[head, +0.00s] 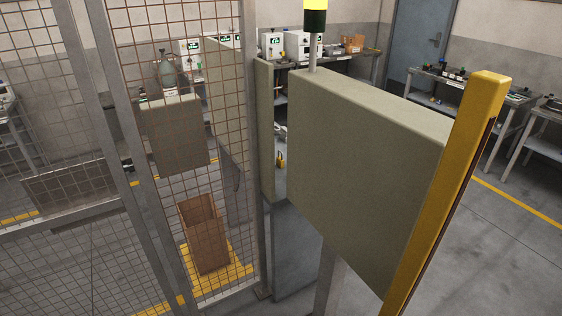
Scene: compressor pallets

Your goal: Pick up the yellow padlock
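A small yellow object that looks like the padlock (280,161) shows in the narrow gap between two beige panels, near the middle of the head view. It seems to rest on a grey surface (279,186) inside the gap. It is too small to make out its shackle clearly. Neither of my grippers is in view.
A large beige panel (365,165) and a yellow post (445,190) stand close in front at right. A wire mesh fence (190,110) fills the left. A brown open bin (203,235) stands behind it. Workbenches (470,85) line the back right. Floor (500,260) at lower right is clear.

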